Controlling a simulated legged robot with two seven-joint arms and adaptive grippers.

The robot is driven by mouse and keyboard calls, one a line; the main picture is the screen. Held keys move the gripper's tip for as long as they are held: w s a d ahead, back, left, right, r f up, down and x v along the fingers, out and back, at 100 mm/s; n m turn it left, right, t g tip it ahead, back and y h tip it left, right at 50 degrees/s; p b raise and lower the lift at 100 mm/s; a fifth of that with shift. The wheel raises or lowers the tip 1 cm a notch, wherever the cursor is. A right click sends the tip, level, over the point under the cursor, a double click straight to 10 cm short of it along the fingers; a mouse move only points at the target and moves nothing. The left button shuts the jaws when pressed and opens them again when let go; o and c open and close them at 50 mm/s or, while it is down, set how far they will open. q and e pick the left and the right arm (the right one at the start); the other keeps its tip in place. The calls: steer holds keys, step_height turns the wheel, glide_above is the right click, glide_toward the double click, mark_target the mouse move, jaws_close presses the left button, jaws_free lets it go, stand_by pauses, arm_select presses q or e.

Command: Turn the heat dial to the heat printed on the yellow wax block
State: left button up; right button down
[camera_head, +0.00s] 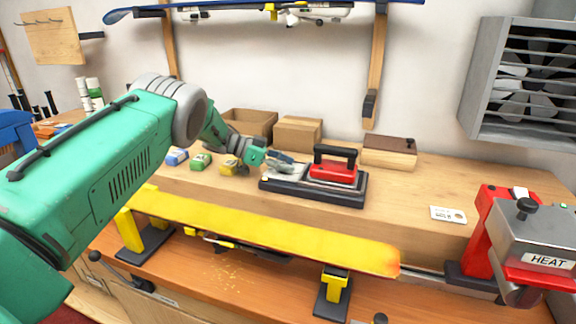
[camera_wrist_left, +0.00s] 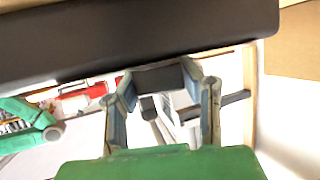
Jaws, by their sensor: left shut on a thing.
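The yellow wax block (camera_head: 230,167) sits on the back shelf of the bench, left of my left gripper. Its print is too small to read. My left gripper (camera_head: 279,163) is at the left end of the black iron stand (camera_head: 345,192), beside the red iron (camera_head: 333,171). In the left wrist view its fingers (camera_wrist_left: 163,82) are shut on a dark block (camera_wrist_left: 158,77) that I cannot identify. A grey box (camera_head: 535,235) marked HEAT stands at the far right with a black knob (camera_head: 525,207) on top, far from my left gripper. The knob's setting is unreadable.
A green block (camera_head: 200,161) and a blue block (camera_head: 177,156) lie left of the yellow one. A long yellow ski (camera_head: 270,233) spans the bench front. A white tag (camera_head: 448,214) lies near the red vise (camera_head: 486,225). Cardboard boxes (camera_head: 297,133) stand behind.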

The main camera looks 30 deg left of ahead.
mark_target(285, 160)
arm_select(q)
steer(key=o, duration=1.2)
steer(key=shift+w+a+r, duration=0.1)
steer(key=shift+a+r, duration=0.05)
steer(key=shift+a, duration=0.1)
step_height(285, 160, up, 8)
steer(key=shift+r, duration=0.2)
steer(key=shift+a+r, duration=0.1)
steer(key=shift+r, duration=0.45)
steer(key=shift+w, duration=0.1)
